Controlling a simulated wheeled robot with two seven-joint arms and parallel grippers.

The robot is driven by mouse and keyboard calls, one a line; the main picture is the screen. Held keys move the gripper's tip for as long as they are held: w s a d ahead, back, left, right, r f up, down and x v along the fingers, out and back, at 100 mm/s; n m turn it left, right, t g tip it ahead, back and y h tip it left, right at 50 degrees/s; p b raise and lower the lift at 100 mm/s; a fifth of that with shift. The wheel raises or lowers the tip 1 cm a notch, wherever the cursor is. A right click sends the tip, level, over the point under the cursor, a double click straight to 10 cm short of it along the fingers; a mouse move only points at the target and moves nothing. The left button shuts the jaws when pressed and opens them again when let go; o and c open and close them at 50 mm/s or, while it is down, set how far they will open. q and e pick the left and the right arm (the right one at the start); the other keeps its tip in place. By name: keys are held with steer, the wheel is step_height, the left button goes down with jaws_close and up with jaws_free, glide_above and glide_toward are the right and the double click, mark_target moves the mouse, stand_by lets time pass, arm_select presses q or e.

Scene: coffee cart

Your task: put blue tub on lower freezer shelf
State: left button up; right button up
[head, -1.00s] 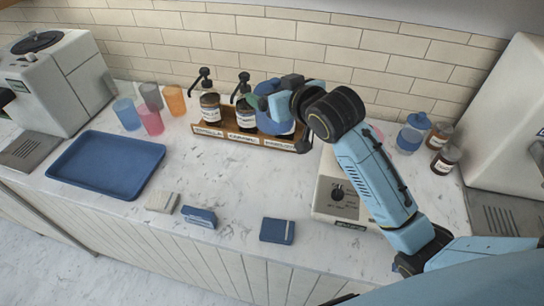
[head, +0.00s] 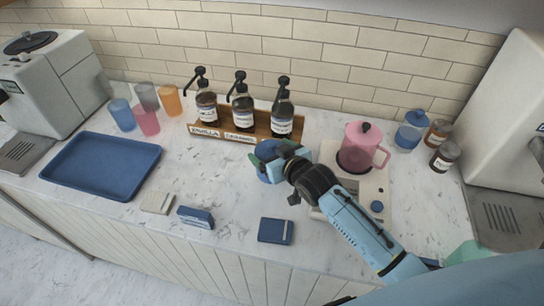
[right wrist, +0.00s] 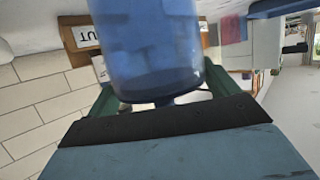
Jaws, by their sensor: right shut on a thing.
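My right gripper (head: 268,157) is shut on a blue tub (head: 267,174) in the head view, over the counter in front of the right end of the syrup rack. In the right wrist view the translucent blue tub (right wrist: 153,55) sits between the green fingers of the right gripper (right wrist: 160,95). The tub's far end is cut off by the top of the picture. I cannot tell its exact height above the counter. The freezer and its lower shelf are not in view. My left gripper is not in view.
A wooden rack (head: 238,133) holds pump bottles at the back. A pink pitcher (head: 364,147) stands on a white appliance (head: 376,187) at the right. A blue tray (head: 103,166) lies left. The counter between tray and gripper is mostly clear.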

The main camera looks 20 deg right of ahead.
steer(key=shift+f, duration=0.9)
steer(key=shift+f, duration=0.1)
steer(key=o, duration=1.3)
steer(key=shift+f, duration=0.1)
steer(key=shift+o, duration=1)
